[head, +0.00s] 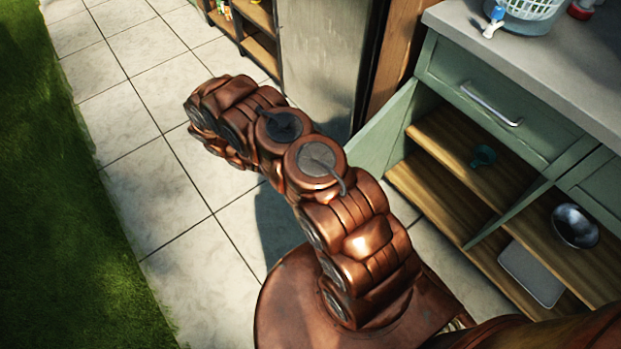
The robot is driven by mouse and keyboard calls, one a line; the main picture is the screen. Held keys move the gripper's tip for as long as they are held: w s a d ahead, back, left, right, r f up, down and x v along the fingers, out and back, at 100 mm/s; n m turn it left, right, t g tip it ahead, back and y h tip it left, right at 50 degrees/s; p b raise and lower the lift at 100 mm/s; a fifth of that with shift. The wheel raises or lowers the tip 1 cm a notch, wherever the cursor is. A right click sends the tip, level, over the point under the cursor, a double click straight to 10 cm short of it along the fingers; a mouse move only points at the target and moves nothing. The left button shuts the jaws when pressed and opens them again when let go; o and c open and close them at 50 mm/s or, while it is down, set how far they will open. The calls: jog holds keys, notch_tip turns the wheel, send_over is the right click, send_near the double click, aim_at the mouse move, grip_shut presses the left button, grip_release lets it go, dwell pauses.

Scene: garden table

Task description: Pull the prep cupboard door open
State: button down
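The green prep cupboard (437,65) stands at the right under a grey counter. A green door panel (385,130) at its left side is swung outward, and the shelves behind it are exposed. A second narrow green panel (508,211) juts out at an angle farther right, seen nearly edge-on. My copper arm reaches from the bottom toward the upper left, over the paving and left of the cupboard. It hides the lower end of the left door. No gripper fingers can be made out, so whether they touch anything is hidden.
A closed drawer with a metal handle (491,104) is above the shelves. A teal cup (482,156), a metal bowl (575,226) and a pale tray (531,273) are inside. A grey metal panel (322,62) stands behind. Paving (110,150) at left is clear.

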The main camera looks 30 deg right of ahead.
jog(key=shift+a+f, duration=0.1)
jog(key=c, duration=1.5)
grip_release()
